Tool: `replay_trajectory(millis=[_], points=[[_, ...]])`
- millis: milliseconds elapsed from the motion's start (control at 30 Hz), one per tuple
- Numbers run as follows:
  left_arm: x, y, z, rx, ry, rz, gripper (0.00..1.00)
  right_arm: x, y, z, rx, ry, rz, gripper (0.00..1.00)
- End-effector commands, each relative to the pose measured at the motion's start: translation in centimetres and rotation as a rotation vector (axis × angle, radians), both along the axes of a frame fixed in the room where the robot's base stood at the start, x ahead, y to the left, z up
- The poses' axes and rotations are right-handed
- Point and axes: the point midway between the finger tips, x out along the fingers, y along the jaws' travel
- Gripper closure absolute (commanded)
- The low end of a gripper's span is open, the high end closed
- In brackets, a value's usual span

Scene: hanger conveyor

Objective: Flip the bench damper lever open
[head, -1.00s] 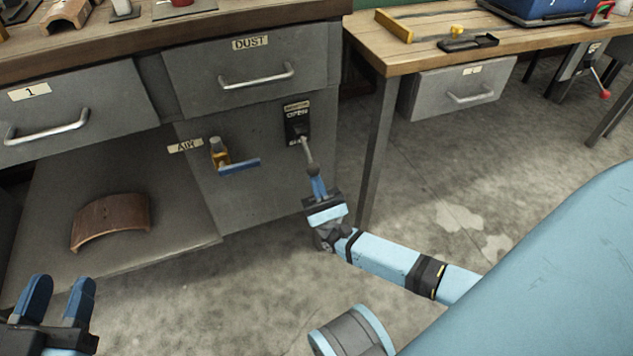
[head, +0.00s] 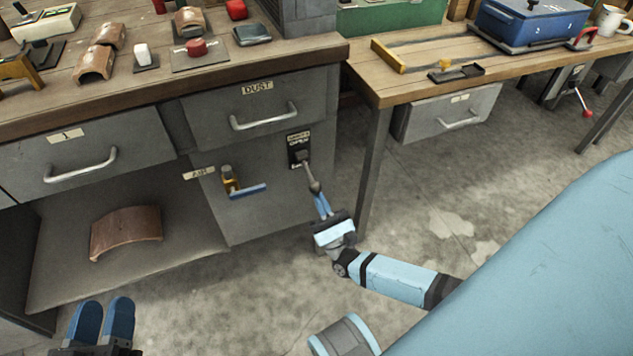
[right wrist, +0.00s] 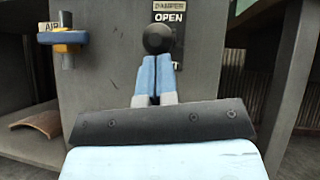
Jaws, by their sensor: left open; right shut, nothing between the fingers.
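The damper lever (head: 311,180) is a grey rod with a dark round knob, on a black plate (head: 299,150) marked OPEN on the bench's grey front panel. It slants down and outward from the plate. In the right wrist view the knob (right wrist: 158,39) covers part of the DAMPER plate (right wrist: 170,13). My right gripper (head: 322,204) is shut and empty, its blue fingertips just below the knob. The fingers in the right wrist view (right wrist: 156,75) end at the knob's lower side; I cannot tell whether they touch it. My left gripper (head: 102,318) is open and empty at the lower left.
A yellow valve with a blue handle (head: 246,188) by the AIR label sits left of the lever. A DUST drawer (head: 263,106) is above. A curved brown piece (head: 126,232) lies on the lower shelf. A table leg (head: 374,165) stands close right of the lever.

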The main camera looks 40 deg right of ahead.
Motion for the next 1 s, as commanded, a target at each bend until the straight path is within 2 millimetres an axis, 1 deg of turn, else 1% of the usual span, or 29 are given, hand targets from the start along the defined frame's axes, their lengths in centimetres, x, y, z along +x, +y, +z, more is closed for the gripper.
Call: replay_trajectory(millis=[33,233,267,400,533,633,700,733,800,1000], points=[[-0.1,0.1,1.6,-0.013,-0.024,0.009,0.57,-0.2,0.0,1.1,0.006,0.025,0.001,1.00],[-0.4,0.4,5.1,-0.062,-0.129,0.039,0.57,-0.6,0.1,2.1,0.030,0.123,0.001,1.00],[-0.4,0.5,5.0,-0.055,-0.122,0.046,0.57,-0.6,0.2,2.2,0.034,0.137,0.001,1.00],[0.0,1.5,1.8,0.045,0.019,0.078,0.57,-0.8,0.2,3.0,0.048,0.202,0.001,1.00],[-0.4,2.9,-1.6,0.147,0.170,0.106,0.57,-1.0,0.3,4.0,0.066,0.271,0.001,1.00],[-1.3,4.3,-4.5,0.236,0.308,0.125,0.57,-1.1,0.3,4.9,0.081,0.334,0.000,1.00],[-2.5,5.5,-6.6,0.297,0.414,0.137,0.57,-1.1,0.3,5.6,0.094,0.381,0.001,1.00],[-2.8,5.9,-7.2,0.319,0.446,0.139,0.57,-1.1,0.3,5.8,0.099,0.402,0.001,1.00],[-2.6,5.8,-6.7,0.327,0.442,0.142,0.57,-1.2,0.3,6.3,0.111,0.450,0.001,1.00],[-2.7,6.2,-6.9,0.353,0.464,0.149,0.57,-1.0,0.3,7.3,0.137,0.561,0.001,1.00]])
